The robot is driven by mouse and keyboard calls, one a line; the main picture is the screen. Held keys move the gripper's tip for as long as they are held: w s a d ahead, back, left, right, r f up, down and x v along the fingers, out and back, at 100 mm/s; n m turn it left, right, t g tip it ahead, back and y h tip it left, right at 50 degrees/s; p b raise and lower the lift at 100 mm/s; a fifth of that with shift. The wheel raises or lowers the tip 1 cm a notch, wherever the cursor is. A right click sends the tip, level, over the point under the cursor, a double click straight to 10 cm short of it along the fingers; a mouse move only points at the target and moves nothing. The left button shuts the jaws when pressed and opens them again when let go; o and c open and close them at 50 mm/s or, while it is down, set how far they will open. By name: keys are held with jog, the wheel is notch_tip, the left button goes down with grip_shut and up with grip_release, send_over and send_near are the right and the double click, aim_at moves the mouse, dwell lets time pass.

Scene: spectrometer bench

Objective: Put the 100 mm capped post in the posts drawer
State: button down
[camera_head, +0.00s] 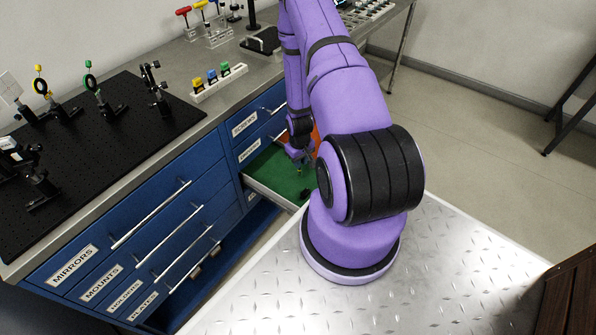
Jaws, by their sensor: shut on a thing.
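My gripper (299,158) is over an open drawer (272,186) with a green lining, in the right-hand drawer column of the bench. The gripper is small and dark in this view and is shut on a thin piece, likely the capped post (299,171), which shows only as a small speck with a yellowish tint. I cannot make out its length or cap. A small dark object (306,193) lies on the green lining near the drawer's front. My arm hides the right part of the drawer, and its label does not show.
Closed labelled blue drawers (150,230) fill the left column. On the bench are a black breadboard (100,130) with optics mounts, a white rack (219,82) with coloured pieces, and a stand of hex drivers (207,30). An orange panel (315,135) shows beside my arm.

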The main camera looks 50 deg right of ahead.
jog(key=shift+f, duration=2.6)
jog(key=shift+f, duration=0.15)
jog(key=c, duration=1)
grip_release()
jog(key=shift+c, duration=0.2)
